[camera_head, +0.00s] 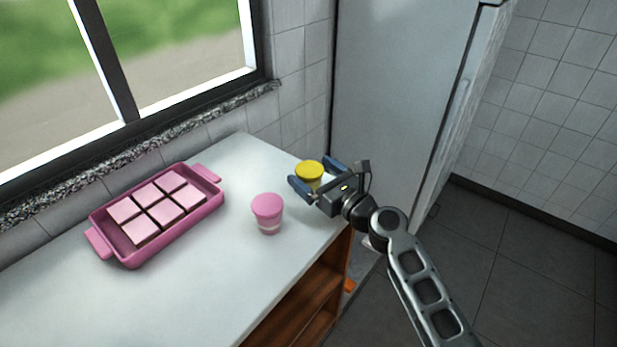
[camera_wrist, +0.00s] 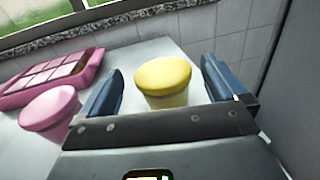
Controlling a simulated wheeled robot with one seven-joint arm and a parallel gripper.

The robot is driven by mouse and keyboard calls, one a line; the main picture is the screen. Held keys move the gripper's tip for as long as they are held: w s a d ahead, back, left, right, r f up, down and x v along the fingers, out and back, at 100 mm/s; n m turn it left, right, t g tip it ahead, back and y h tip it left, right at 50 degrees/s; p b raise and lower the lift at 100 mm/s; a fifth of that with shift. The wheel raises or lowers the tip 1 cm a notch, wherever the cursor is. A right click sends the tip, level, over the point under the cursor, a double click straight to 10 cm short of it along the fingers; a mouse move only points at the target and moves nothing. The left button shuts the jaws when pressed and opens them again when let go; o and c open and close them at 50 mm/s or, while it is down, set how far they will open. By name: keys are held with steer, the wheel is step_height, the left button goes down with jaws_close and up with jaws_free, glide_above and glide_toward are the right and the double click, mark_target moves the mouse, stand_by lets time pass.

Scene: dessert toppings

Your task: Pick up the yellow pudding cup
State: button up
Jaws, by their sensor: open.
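The yellow pudding cup (camera_head: 310,170) stands upright near the right end of the white counter, by the tiled wall. In the wrist view the yellow cup (camera_wrist: 163,82) shows its yellow lid and paler body between my two blue fingers. My gripper (camera_head: 313,176) is open, with one finger on each side of the cup. In the wrist view my gripper (camera_wrist: 163,88) shows gaps between the fingers and the cup. The lower part of the cup is partly hidden by my gripper's body.
A pink-lidded cup (camera_head: 268,212) stands left of my gripper, near the counter's front edge. A pink tray (camera_head: 128,262) with several pink squares lies farther left. A grey fridge (camera_head: 395,95) stands right of the counter (camera_head: 215,285). The window wall bounds the back.

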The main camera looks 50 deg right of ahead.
mark_target(306, 166)
steer(key=w, duration=0.3)
steer(key=shift+w+d, duration=0.25)
steer(key=shift+d, duration=0.15)
steer(key=shift+c, duration=0.5)
steer(key=c, duration=1.1)
